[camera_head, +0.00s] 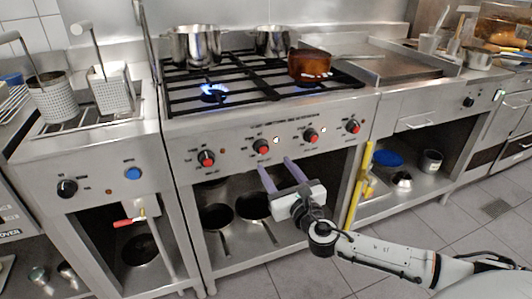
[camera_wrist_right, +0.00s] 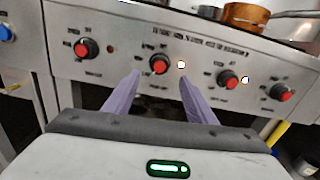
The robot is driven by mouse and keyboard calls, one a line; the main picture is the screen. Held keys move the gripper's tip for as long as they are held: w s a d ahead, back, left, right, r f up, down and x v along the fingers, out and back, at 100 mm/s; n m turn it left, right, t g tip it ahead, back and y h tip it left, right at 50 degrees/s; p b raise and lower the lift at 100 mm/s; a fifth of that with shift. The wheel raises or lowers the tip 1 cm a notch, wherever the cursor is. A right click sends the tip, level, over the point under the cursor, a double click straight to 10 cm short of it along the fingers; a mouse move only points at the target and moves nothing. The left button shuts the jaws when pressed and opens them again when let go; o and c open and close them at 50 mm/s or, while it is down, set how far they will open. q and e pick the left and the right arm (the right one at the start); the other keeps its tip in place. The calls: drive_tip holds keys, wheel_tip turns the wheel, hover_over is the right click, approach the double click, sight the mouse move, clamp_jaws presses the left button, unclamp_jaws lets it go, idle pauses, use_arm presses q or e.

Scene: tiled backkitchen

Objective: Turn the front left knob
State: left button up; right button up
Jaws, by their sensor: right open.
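The stove (camera_head: 235,133) has a row of several black knobs with red faces on its front panel. From the left, they are the first knob (camera_head: 206,158), second knob (camera_head: 260,146), third knob (camera_head: 310,135) and rightmost knob (camera_head: 352,126). I cannot tell which is the front left knob. My right gripper (camera_head: 275,163) is open and empty, its purple fingers pointing at the panel just below the second knob. In the right wrist view, the second knob (camera_wrist_right: 159,64) appears between the fingertips (camera_wrist_right: 160,76), with no visible contact. My left gripper is out of view.
Flames burn at the left burner (camera_head: 213,92) and under a copper pot (camera_head: 310,66). Two steel pots (camera_head: 195,46) (camera_head: 272,41) stand at the back. A fryer (camera_head: 100,165) is left; a yellow upright bar (camera_head: 360,185) stands right of the gripper.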

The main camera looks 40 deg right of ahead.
sight(264, 152)
drive_tip(key=b+x, duration=0.1)
drive_tip(key=x, duration=0.7)
drive_tip(key=shift+a, duration=0.1)
drive_tip(key=shift+c, duration=0.2)
drive_tip(key=shift+f, duration=0.1)
drive_tip(key=c, duration=1)
